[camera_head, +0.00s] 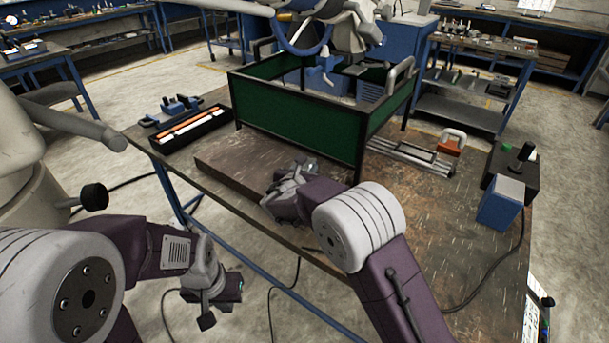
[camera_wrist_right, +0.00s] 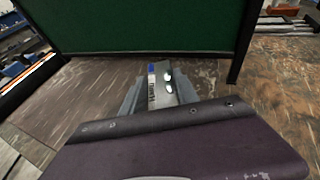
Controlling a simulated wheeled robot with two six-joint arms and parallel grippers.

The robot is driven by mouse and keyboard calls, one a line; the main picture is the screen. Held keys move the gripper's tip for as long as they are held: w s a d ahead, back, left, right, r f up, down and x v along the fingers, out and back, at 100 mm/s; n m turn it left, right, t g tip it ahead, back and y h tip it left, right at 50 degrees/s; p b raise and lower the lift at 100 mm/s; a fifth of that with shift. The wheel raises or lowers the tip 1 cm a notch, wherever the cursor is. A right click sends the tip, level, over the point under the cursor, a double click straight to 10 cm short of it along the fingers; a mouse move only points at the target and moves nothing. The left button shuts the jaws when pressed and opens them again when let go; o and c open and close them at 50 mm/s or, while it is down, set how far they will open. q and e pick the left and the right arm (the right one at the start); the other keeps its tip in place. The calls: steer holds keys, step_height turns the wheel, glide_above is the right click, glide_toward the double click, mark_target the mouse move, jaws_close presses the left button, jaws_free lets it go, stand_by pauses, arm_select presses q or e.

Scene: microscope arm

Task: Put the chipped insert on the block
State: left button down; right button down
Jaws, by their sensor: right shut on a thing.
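My right gripper (camera_head: 290,188) is low over the near part of the workbench, in front of the green-walled frame. In the right wrist view its fingers (camera_wrist_right: 160,90) are shut on a small pale piece (camera_wrist_right: 152,88) with a blue mark and printed lettering, beside shiny bright spots. I cannot tell whether this piece is the chipped insert or its holder; no chip shows. A dark brown slab (camera_head: 225,165) lies under and left of the gripper. I cannot tell which thing is the block. My left gripper (camera_head: 222,290) hangs off the bench's near left side; its jaws are unclear.
The green-walled frame (camera_head: 290,118) stands just behind the right gripper. A black tray (camera_head: 190,130) with orange and white strips is at left. Metal rails (camera_head: 412,155) and an orange clamp (camera_head: 449,144) lie right. A blue box (camera_head: 500,203) stands at the right edge.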

steer(key=shift+w+f, duration=0.15)
steer(key=shift+f, duration=0.55)
steer(key=c, duration=0.9)
jaws_free()
steer(key=v, duration=1.2)
steer(key=shift+s+f, duration=0.1)
steer(key=shift+s, duration=0.1)
